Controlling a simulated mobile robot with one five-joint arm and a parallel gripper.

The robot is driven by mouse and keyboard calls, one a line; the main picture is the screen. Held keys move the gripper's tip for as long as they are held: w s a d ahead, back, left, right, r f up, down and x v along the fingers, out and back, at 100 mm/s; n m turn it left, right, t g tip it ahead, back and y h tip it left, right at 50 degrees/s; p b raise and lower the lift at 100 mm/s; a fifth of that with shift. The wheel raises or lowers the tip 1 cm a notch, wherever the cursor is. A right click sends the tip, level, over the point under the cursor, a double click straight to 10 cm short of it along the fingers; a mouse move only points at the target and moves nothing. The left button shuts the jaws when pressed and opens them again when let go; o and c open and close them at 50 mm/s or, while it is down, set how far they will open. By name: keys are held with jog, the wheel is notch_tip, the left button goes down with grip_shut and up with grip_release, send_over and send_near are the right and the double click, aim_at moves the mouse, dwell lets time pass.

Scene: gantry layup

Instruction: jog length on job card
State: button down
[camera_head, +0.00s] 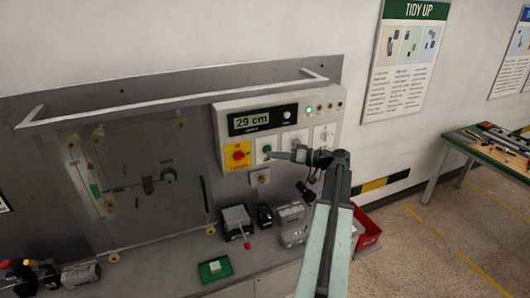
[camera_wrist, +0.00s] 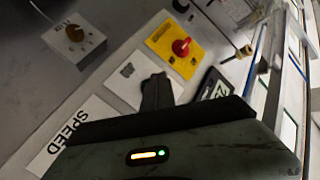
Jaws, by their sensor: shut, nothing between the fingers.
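The control box (camera_head: 225,120) hangs on the wall at the middle, and its display (camera_head: 255,121) reads 29 cm. A white plate with a green button (camera_head: 267,148) sits below the display, beside a yellow plate with a red knob (camera_head: 239,155). My gripper (camera_head: 272,155) is shut and empty, its tip in front of the box near the green button. In the wrist view my gripper (camera_wrist: 157,92) overlaps a white plate (camera_wrist: 122,88). The red knob (camera_wrist: 181,47) and part of the display (camera_wrist: 215,86) show beside it. I cannot tell whether the tip touches anything. No job card is readable.
A rail frame (camera_head: 170,93) with a mechanism board (camera_head: 140,190) is left of the box. Small devices (camera_head: 237,222) and a green tray (camera_head: 215,268) stand on the bench below. A red bin (camera_head: 368,230) is at the right. A SPEED label (camera_wrist: 66,133) shows in the wrist view.

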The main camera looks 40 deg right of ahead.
jog(key=s, duration=0.1)
jog(key=s+a, duration=0.1)
jog(key=s, duration=0.1)
jog(key=s+a, duration=0.1)
jog(key=shift+s, duration=0.3)
dwell(3.5)
